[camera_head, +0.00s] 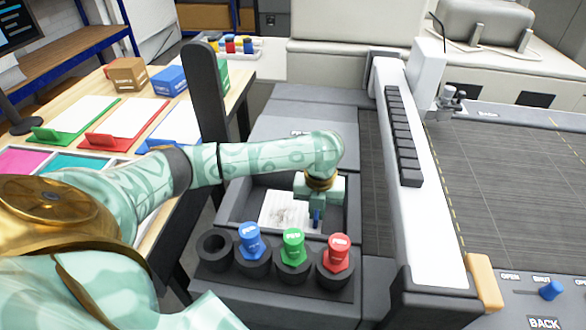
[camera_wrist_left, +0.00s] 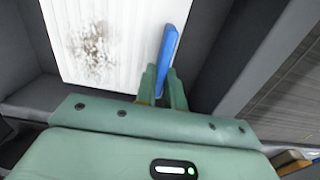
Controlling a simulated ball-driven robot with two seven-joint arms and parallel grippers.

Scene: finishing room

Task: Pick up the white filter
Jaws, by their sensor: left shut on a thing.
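The white filter (camera_head: 283,211) is a pleated panel with a dark speckled dirty patch. It is in the dark grey open bay (camera_head: 240,208), and I cannot tell whether it touches the bay floor. A blue tab (camera_wrist_left: 170,45) stands up at the filter's right edge. My left gripper (camera_head: 317,211) reaches down into the bay and is shut on this blue tab. In the left wrist view the filter (camera_wrist_left: 110,40) fills the upper left, and the fingers (camera_wrist_left: 160,85) close around the tab's lower end. My right gripper is not in view.
A holder (camera_head: 215,268) in front of the bay carries blue (camera_head: 250,240), green (camera_head: 293,247) and red (camera_head: 338,252) capped pieces, with an empty round slot at its left. A white machine beam (camera_head: 395,150) rises to the right. A wooden table (camera_head: 148,215) with coloured trays stands left.

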